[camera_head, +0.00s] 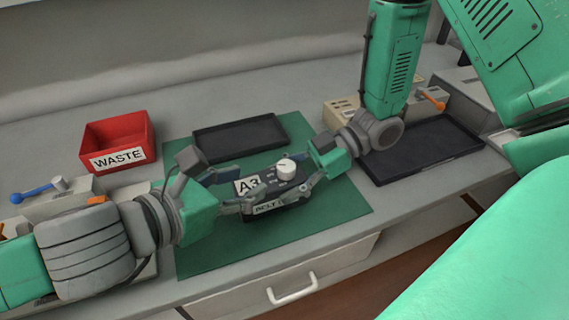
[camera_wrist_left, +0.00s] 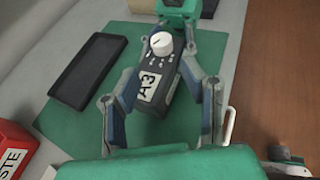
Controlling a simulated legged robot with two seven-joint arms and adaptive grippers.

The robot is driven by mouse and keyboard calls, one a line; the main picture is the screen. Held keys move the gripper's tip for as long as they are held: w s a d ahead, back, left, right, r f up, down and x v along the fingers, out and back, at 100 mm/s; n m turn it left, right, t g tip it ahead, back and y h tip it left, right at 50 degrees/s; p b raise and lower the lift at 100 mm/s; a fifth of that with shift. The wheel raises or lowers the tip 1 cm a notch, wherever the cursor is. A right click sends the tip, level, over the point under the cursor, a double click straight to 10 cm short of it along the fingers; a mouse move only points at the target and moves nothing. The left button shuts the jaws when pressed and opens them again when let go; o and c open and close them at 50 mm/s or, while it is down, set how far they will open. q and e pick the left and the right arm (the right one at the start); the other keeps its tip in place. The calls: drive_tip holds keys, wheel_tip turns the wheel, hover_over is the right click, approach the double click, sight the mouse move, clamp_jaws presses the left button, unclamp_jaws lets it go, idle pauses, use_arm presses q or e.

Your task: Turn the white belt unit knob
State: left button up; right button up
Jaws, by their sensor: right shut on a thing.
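The dark belt unit (camera_head: 270,190) has a white A3 label and a front label that is partly covered. It lies on the green mat (camera_head: 230,262). Its round white knob (camera_head: 286,168) is on top towards the right end, and also shows in the left wrist view (camera_wrist_left: 162,44). My right gripper (camera_head: 301,177) is shut on the belt unit's right end, its fingers along the two sides and the knob between them. My left gripper (camera_head: 229,188) is open at the A3 end. In the left wrist view its fingers (camera_wrist_left: 163,105) are spread to either side of the unit.
A red WASTE bin (camera_head: 118,143) stands at the left. A black tray (camera_head: 240,138) lies at the back of the mat, and another black tray (camera_head: 425,148) lies at the right. A fixture with a blue lever (camera_head: 35,192) is beside my left arm, and an orange-handled one (camera_head: 430,98) is at the back right.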

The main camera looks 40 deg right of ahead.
sight(283, 167)
use_arm(q)
drive_tip(key=x, duration=1.1)
clamp_jaws()
